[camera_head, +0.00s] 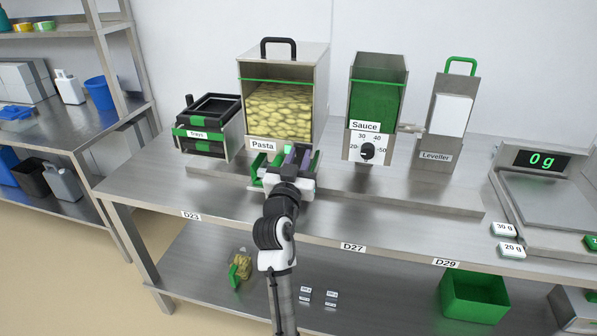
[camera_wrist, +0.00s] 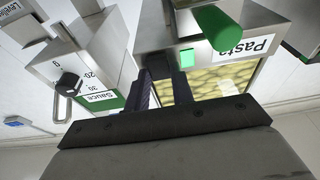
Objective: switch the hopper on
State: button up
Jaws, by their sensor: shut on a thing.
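The pasta hopper (camera_head: 311,95) stands at the back of the bench, filled with pasta behind a clear front. Its label and lower front show upside down in the wrist view (camera_wrist: 240,46). A green cylinder (camera_wrist: 219,30) and a small green block (camera_wrist: 186,57) show at its lower front. My gripper (camera_head: 292,158) is at the hopper's lower front, just right of the Pasta label. In the wrist view my dark fingers (camera_wrist: 162,84) reach up to this area, close together.
The sauce hopper (camera_head: 377,88) with a numbered dial (camera_head: 367,151) stands to the right, then the leveller (camera_head: 451,115) and a scale reading 0 g (camera_head: 541,160). Black trays (camera_head: 211,116) stand to the left. The bench front near D27 is clear.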

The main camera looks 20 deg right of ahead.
jog(key=shift+f+t+h+b, duration=0.4)
jog(key=shift+t+b, duration=0.1)
jog(key=shift+b, duration=1.7)
jog(key=shift+r+b, duration=0.2)
jog(key=shift+b, duration=0.15)
jog(key=o, duration=1)
jog(key=shift+f, duration=0.15)
